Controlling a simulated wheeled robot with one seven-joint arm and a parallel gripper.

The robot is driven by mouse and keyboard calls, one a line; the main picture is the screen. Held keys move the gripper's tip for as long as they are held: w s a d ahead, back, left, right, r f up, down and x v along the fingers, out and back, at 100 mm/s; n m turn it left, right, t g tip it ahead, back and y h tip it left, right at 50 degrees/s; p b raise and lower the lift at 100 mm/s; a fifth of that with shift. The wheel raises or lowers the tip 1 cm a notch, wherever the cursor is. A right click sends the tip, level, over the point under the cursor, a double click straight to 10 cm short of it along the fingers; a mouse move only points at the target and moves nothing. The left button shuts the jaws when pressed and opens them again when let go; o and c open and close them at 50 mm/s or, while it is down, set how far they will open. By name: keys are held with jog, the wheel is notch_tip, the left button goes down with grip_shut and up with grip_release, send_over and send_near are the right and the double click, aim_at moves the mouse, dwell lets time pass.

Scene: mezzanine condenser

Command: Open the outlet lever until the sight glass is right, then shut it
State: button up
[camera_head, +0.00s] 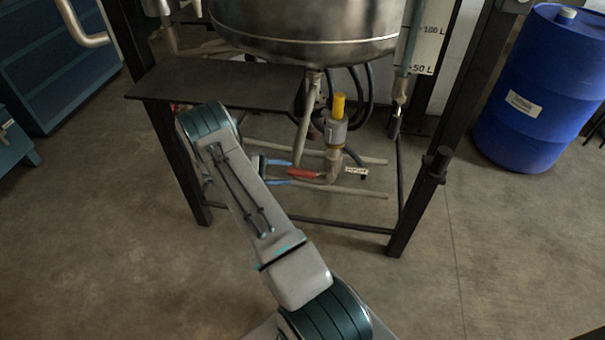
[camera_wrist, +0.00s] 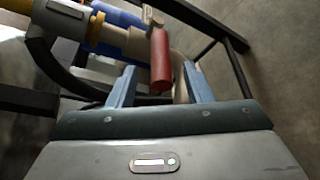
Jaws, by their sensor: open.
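The red outlet lever (camera_head: 304,174) points left from the valve under the steel vessel (camera_head: 310,25). My gripper (camera_head: 286,173) is at the lever's free end, with its blue fingers open. In the wrist view the red lever (camera_wrist: 161,62) lies between the two open fingers, and a gap shows on each side. A white scale (camera_head: 427,45) marked 100 L and 50 L stands at the vessel's right, beside the sight glass tube (camera_head: 408,48). The tube's upper part is cut off and I cannot tell its level.
A yellow-topped fitting (camera_head: 338,106) stands above the valve, with a small tag (camera_head: 356,172) to its right. The black frame legs (camera_head: 416,205) and a dark shelf (camera_head: 215,84) surround the pipework. A blue drum (camera_head: 535,90) stands at right. The front floor is clear.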

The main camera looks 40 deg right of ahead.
aim_at(303, 174)
jog(key=x, duration=0.6)
jog(key=shift+s+d+f, duration=0.15)
jog(key=shift+s+d, duration=0.1)
grip_shut()
jog(key=shift+f, duration=0.1)
